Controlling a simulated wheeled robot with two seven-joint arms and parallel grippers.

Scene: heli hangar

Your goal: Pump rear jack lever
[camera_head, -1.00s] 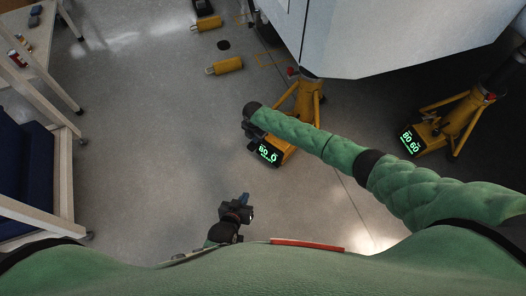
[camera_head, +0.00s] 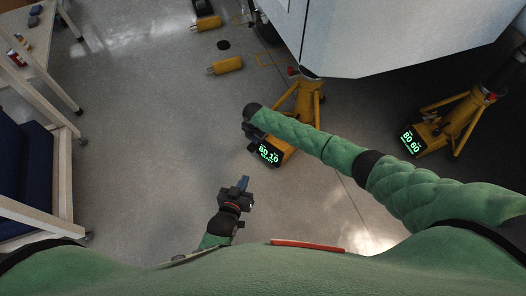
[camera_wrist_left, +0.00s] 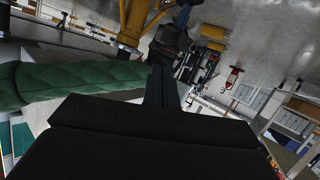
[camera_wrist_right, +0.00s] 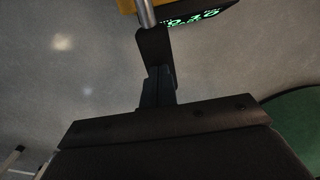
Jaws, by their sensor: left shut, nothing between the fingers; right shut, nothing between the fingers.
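A yellow jack (camera_head: 305,104) stands under the pale hull in the head view, with a lit green display (camera_head: 269,154) at its foot. A second yellow jack (camera_head: 462,122) with its own display stands at the right. I cannot tell which is the rear one. My right gripper (camera_head: 252,138) is beside the centre jack's foot, partly hidden by my arm. In the right wrist view its fingers (camera_wrist_right: 158,88) are shut, close to a grey metal rod (camera_wrist_right: 147,12); contact is unclear. My left gripper (camera_head: 243,183) is shut and empty above open floor, below the centre jack.
The pale hull (camera_head: 400,35) overhangs the centre jack. Yellow chocks (camera_head: 226,66) lie on the floor at upper left. A white-framed table or cart (camera_head: 62,170) and blue item (camera_head: 25,170) line the left. Floor between is clear.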

